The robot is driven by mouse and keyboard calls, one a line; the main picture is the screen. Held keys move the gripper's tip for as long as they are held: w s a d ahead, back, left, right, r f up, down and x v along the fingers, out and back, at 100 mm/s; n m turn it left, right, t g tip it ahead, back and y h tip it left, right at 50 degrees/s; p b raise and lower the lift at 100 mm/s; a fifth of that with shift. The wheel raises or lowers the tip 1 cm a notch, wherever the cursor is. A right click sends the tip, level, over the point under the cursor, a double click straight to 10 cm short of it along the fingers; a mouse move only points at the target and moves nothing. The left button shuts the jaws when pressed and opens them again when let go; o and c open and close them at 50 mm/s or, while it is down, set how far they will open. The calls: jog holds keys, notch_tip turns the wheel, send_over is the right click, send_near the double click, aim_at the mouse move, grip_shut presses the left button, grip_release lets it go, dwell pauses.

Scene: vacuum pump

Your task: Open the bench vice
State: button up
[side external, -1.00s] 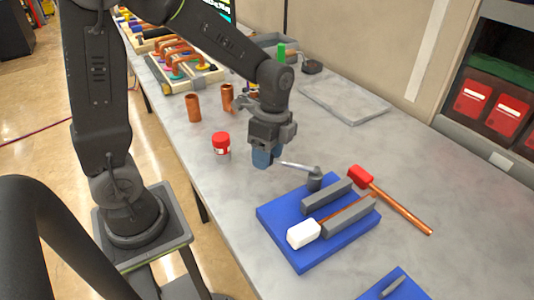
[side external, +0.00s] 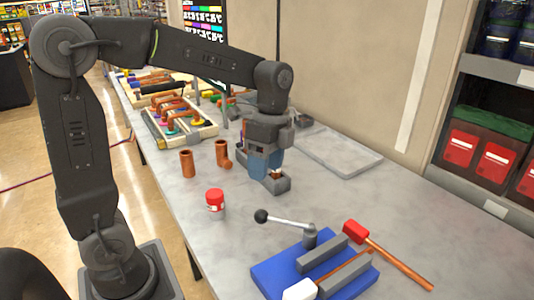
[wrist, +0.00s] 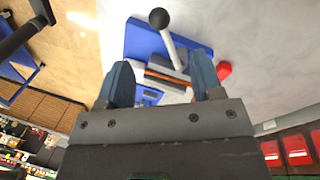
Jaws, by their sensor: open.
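The bench vice has a blue base (side external: 268,278) and two grey jaws (side external: 322,252), at the lower right of the side view. Its lever (side external: 288,222) ends in a black ball (side external: 261,215) and points left from the post. A white-headed mallet (side external: 300,290) lies with its brown handle between the jaws; whether they clamp it is unclear. My gripper (side external: 264,165) is apart from the lever, farther back over the bench. In the wrist view the open, empty fingers (wrist: 160,80) point towards the vice, with the ball (wrist: 158,18) beyond them.
A red mallet (side external: 356,232) lies right of the vice. A red-lidded jar (side external: 215,205) and copper pipe pieces (side external: 187,163) stand to the left. A flat grey panel (side external: 335,150) lies behind. Bench between gripper and lever is clear.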

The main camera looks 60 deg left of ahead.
jog(key=shift+w+a+r, duration=0.1)
jog(key=shift+w+r, duration=0.1)
jog(key=shift+r, duration=1)
jog(key=s+d+f+n+t+y, duration=0.1)
jog(key=s+d+n+t, duration=0.1)
jog(key=s+n+t, duration=0.5)
jog(key=s+n, duration=0.5)
jog(key=shift+t, duration=0.3)
